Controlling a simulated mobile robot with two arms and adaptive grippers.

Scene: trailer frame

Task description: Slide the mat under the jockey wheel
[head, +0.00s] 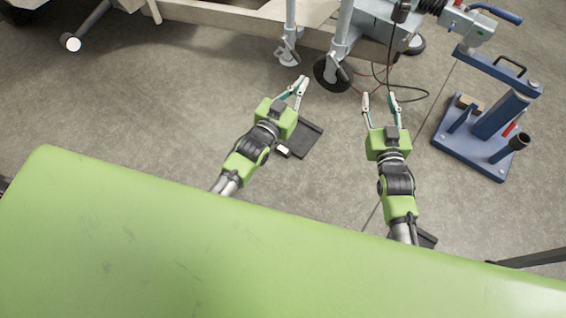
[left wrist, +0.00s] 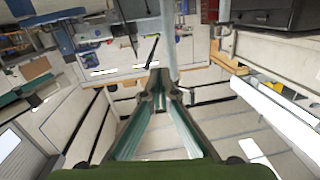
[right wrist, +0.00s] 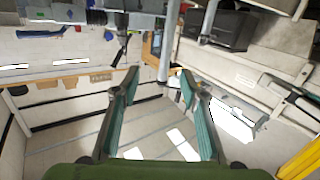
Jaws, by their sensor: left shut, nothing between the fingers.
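The jockey wheel (head: 333,76) is a dark wheel under a grey post at the top centre of the head view, on the concrete floor. A dark, flat rectangular mat (head: 306,139) lies on the floor below and left of the wheel, apart from it. My left arm covers part of its left side. My left gripper (head: 303,82) is shut and empty, its tips just left of the wheel and beyond the mat. My right gripper (head: 378,96) is open and empty, to the lower right of the wheel. The mat cannot be made out in either wrist view.
A second grey leg with a foot (head: 288,54) stands left of the wheel. A dark cable (head: 415,98) loops right of it. A blue stand (head: 478,142) with a wooden block is at the right. The trailer beam (head: 230,22) crosses the top.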

